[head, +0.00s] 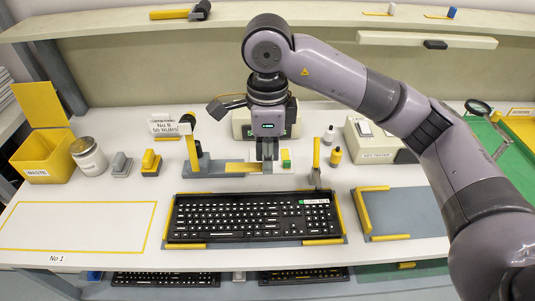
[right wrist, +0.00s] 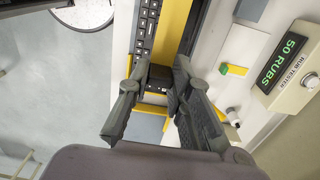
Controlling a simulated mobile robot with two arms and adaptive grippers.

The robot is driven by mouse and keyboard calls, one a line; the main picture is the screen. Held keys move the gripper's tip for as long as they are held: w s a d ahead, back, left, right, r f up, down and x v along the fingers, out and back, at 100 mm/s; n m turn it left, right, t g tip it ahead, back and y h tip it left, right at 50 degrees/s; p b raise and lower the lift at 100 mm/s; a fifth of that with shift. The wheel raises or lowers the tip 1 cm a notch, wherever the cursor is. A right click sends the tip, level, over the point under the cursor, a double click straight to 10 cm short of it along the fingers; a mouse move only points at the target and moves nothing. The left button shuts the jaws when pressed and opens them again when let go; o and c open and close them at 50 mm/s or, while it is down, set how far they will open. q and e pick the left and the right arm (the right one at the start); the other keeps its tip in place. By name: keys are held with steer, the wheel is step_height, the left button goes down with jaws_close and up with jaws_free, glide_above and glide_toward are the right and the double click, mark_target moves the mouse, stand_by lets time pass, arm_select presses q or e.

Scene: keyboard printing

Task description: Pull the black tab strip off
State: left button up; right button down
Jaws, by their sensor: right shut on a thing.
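The black keyboard (head: 250,229) lies in its fixture in the middle of the bench, with a white and green label (head: 313,202) at its upper right. My right gripper (head: 267,168) points down just behind the keyboard's back edge. In the right wrist view its two fingers (right wrist: 156,83) are close together on a small dark piece (right wrist: 159,73), which looks like the black tab strip. The fingers hide part of it, and I cannot tell how much is attached. Part of the keyboard (right wrist: 146,30) shows beside a yellow strip (right wrist: 172,28). My left gripper is not in view.
Behind the keyboard stand a grey stand with a yellow bar (head: 240,167), small bottles (head: 335,156) and a rub tester (right wrist: 297,68). A yellow waste bin (head: 45,155) and a jar (head: 88,155) are at left. The yellow-outlined area (head: 78,226) is clear.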

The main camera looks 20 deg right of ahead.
mark_target(257, 167)
step_height(257, 167, up, 9)
steer(key=a+p, duration=0.2)
steer(key=p, duration=0.4)
steer(key=shift+w, duration=0.25)
